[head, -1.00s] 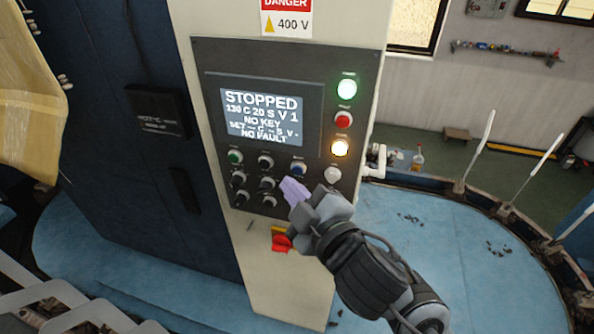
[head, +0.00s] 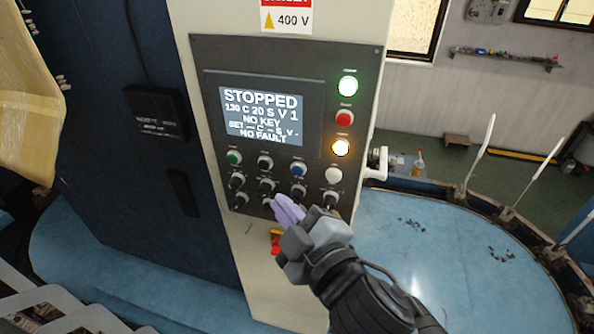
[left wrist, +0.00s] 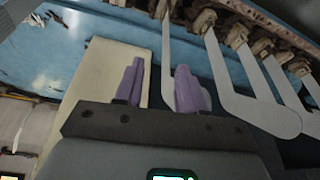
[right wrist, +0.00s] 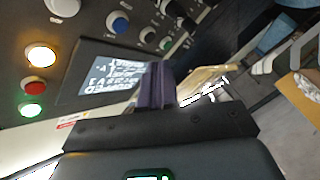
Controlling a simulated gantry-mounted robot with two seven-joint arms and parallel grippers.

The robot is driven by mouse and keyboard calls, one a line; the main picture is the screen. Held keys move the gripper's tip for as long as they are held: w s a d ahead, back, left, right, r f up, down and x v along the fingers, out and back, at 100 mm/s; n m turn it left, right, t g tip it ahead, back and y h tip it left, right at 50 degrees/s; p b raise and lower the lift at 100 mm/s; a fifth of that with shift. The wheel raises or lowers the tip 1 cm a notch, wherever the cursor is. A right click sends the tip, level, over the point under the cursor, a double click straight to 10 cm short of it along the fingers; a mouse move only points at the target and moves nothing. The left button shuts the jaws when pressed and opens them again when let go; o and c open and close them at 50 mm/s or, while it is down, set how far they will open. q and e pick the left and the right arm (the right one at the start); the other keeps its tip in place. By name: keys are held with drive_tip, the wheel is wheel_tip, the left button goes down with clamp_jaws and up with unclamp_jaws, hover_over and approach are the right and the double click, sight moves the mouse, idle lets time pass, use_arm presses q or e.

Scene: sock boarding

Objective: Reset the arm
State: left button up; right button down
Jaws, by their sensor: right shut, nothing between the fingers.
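My right gripper (head: 286,208) is in front of the lower part of the control panel (head: 345,60). Its purple fingers are shut together with nothing between them, and they hide part of the lowest knob row. In the right wrist view the shut fingers (right wrist: 157,88) overlap the panel screen (right wrist: 100,70). My left gripper (left wrist: 158,88) shows only in the left wrist view. Its two purple fingers are well apart and empty, with a pale flat form passing behind the gap.
The screen (head: 262,117) reads STOPPED, NO KEY and NO FAULT. A green lamp (head: 347,86), red button (head: 345,118) and lit amber lamp (head: 341,148) line the panel's right side. A white handle (head: 377,164) juts right. The blue round table (head: 430,260) has open room.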

drive_tip(key=s+d+f+m+g+h+p, duration=0.2)
drive_tip(key=s+d+f+m+g+p, duration=0.15)
drive_tip(key=f, duration=0.65)
drive_tip(key=s+d+f+m+g+h+p, duration=0.25)
drive_tip(key=s+d+f+p, duration=0.2)
drive_tip(key=f, duration=0.65)
drive_tip(key=s+d+f+m+g+h+p, duration=0.1)
drive_tip(key=s+d+f+m+g, duration=0.2)
drive_tip(key=s+d, duration=0.3)
drive_tip(key=s+d+f+m+g+h+p, duration=0.1)
drive_tip(key=s+d+f+m+g+h, duration=0.1)
drive_tip(key=s+d+f+m, duration=0.2)
drive_tip(key=s+d+f, duration=0.1)
drive_tip(key=s+d, duration=0.2)
drive_tip(key=s, duration=0.1)
drive_tip(key=shift+s+d+g, duration=0.3)
drive_tip(key=shift+s+g, duration=0.1)
